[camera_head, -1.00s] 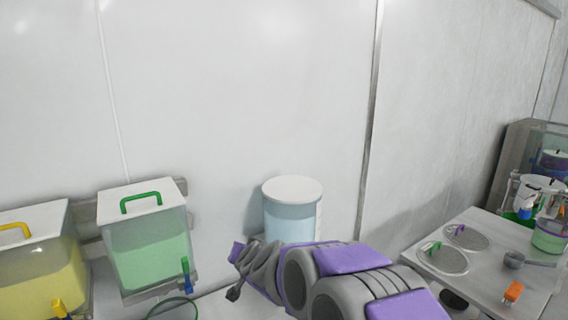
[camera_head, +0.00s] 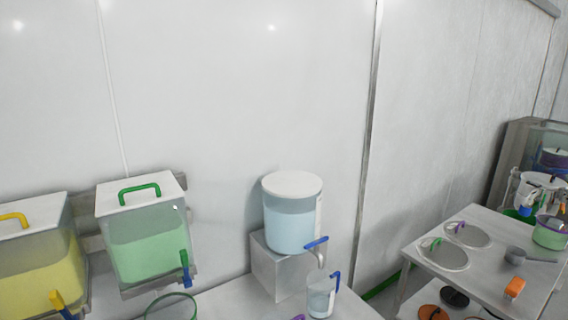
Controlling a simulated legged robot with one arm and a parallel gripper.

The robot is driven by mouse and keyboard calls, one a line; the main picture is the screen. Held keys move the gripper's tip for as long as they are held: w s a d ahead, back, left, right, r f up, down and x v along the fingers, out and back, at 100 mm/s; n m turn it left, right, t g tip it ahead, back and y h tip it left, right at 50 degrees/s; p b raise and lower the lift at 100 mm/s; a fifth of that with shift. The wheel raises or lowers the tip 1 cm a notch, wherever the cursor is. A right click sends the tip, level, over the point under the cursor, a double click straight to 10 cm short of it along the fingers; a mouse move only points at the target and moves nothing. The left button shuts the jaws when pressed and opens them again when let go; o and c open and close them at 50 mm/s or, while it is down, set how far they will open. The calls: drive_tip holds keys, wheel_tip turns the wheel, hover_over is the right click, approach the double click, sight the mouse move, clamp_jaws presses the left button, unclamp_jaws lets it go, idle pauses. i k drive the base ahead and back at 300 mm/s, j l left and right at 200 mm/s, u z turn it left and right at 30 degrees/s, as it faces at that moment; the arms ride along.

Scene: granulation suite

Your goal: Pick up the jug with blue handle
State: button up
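The jug with the blue handle (camera_head: 321,297) is a small clear vessel near the front of the light table, at the lower middle of the head view. Its blue handle (camera_head: 336,281) is on its right side. It stands below the spout of a round container (camera_head: 292,215) of pale blue liquid, which has a white lid and a blue tap lever (camera_head: 316,243). My gripper and arm are not in view.
The round container stands on a metal block (camera_head: 268,266). Green (camera_head: 146,243) and yellow (camera_head: 38,262) liquid tanks hang at left. A green-rimmed round vessel (camera_head: 171,307) is in front. A second table (camera_head: 490,234) at right holds lids and a scoop.

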sight(322, 285)
drive_tip(key=u, duration=1.85)
drive_tip(key=z, duration=1.85)
drive_tip(key=i+l+z, duration=0.15)
drive_tip(key=l, duration=0.25)
drive_tip(key=i+l+z, duration=0.2)
drive_tip(key=i+l, duration=0.1)
drive_tip(key=i, duration=0.05)
